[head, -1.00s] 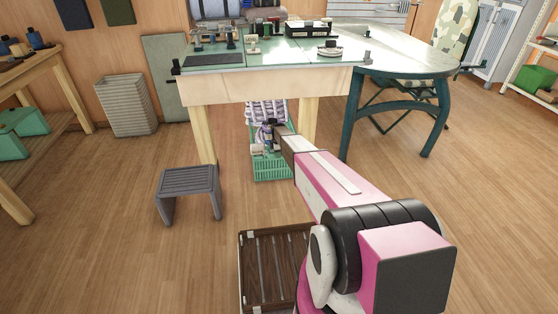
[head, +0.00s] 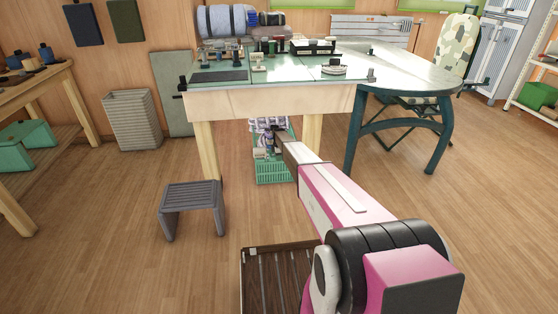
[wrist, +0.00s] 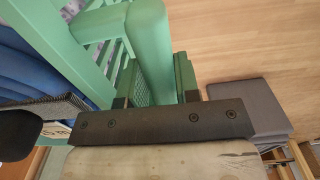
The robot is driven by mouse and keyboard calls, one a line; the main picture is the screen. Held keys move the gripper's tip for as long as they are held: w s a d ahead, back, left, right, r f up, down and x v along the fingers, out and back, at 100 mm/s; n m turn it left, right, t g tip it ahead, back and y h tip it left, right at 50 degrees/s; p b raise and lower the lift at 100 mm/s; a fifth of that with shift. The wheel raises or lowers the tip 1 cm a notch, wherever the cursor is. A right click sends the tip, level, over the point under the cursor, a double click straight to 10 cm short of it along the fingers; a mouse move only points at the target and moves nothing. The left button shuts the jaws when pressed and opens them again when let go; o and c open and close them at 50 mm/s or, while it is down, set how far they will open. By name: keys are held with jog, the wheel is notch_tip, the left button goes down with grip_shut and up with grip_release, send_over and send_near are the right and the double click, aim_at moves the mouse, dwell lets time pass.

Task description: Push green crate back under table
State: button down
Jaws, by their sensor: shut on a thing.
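The green crate (head: 274,174) stands on the floor at the table, between its front legs. Its front end shows below the tabletop edge and the rest is under the table. In the wrist view my gripper (wrist: 155,88) is shut on the crate's green rim (wrist: 150,45), with a finger on each side.
A grey step stool (head: 193,196) stands left of the crate, in front of the table's left leg. A round-topped table with dark green legs (head: 352,140) stands at right. Floor between is clear.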

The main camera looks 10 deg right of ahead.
jog(key=shift+w, duration=0.2)
jog(key=c, duration=0.8)
grip_release()
jog(key=shift+c, duration=0.2)
notch_tip(320, 180, up, 8)
jog(key=shift+f, duration=0.2)
jog(key=s+r+m, duration=0.6)
jog(key=s+r, duration=0.1)
jog(key=s, duration=1.4)
jog(key=s+r+m, duration=0.6)
jog(key=s+r, duration=0.1)
jog(key=s, duration=1.5)
jog(key=s+r+m, duration=0.6)
jog(key=s+r, duration=0.1)
jog(key=s, duration=1.4)
jog(key=shift+s+r, duration=0.15)
jog(key=shift+r, duration=0.15)
